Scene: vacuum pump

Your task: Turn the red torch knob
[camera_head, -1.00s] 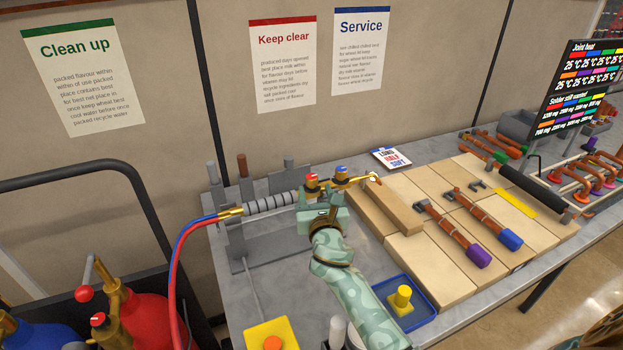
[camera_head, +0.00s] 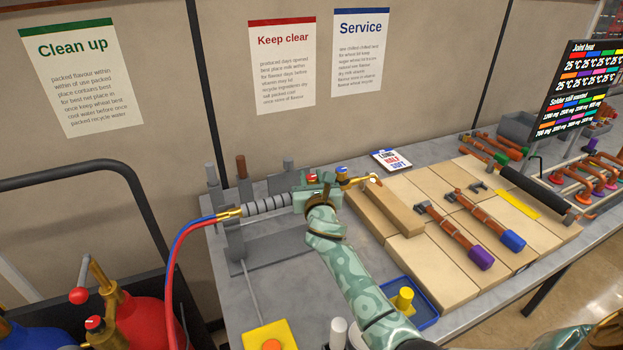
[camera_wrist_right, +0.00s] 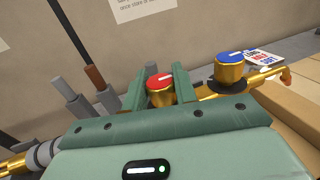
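The torch lies along the left part of the bench, with a grey ribbed handle (camera_head: 268,204) and a brass front. Its red knob (camera_head: 312,178) has a white mark on top, and a blue knob (camera_head: 341,171) sits to its right. In the right wrist view the red knob (camera_wrist_right: 160,88) stands between the two green fingers of my right gripper (camera_wrist_right: 158,92). The fingers are apart, one on each side of the knob; firm contact cannot be made out. The blue knob (camera_wrist_right: 230,68) is outside the right finger. My right gripper also shows at the torch (camera_head: 318,182). My left gripper is out of view.
Red and blue hoses (camera_head: 178,250) run from the torch to gas cylinders (camera_head: 135,318) at lower left. Wooden blocks (camera_head: 440,250) with copper pipes lie to the right. A blue tray (camera_head: 428,322) and yellow button box (camera_head: 262,340) are near the front edge.

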